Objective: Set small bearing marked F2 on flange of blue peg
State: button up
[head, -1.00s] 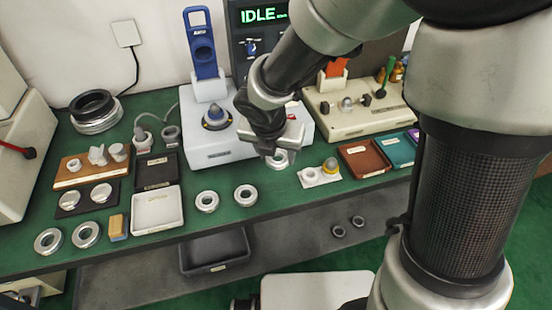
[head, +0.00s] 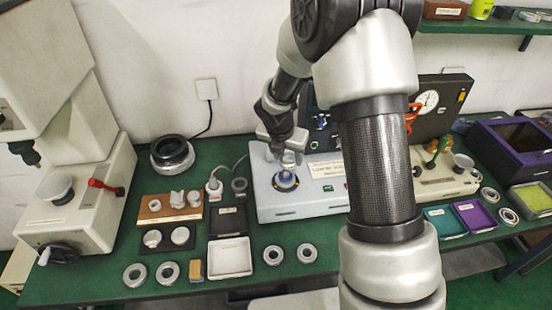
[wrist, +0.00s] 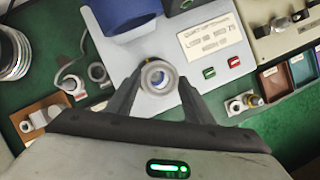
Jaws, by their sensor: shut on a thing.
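My gripper (head: 289,150) is shut on a small silver bearing ring (wrist: 158,76), held between the two fingertips. The ring also shows in the head view (head: 291,158). No F2 mark can be read on it. The blue peg (head: 286,179), with a ringed base, stands on the pale grey machine (head: 262,204). The ring is above the peg in the head view and appears apart from it. In the wrist view a bluish spot shows through the ring's bore, and the rest of the peg is hidden.
Loose bearing rings, including one (head: 272,255), lie on the green bench in front. A white tray (head: 231,272) and a black tray (head: 228,222) are left of the machine. A tall blue post (wrist: 125,12) stands close to the gripper in the wrist view.

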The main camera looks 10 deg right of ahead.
aim_at(285, 171)
jog(key=shift+w+a+r, duration=0.2)
jog(key=shift+w+r, duration=0.05)
jog(key=shift+w, duration=0.25)
jog(key=shift+f, duration=0.15)
jog(key=shift+f+b, duration=1.15)
jog(key=shift+f, duration=0.45)
jog(key=shift+f+b, duration=1.1)
jog(key=shift+f, duration=0.8)
jog(key=o, duration=1.3)
jog(key=p+v, duration=0.1)
jog(key=v, duration=1.6)
jog(key=shift+p, duration=0.35)
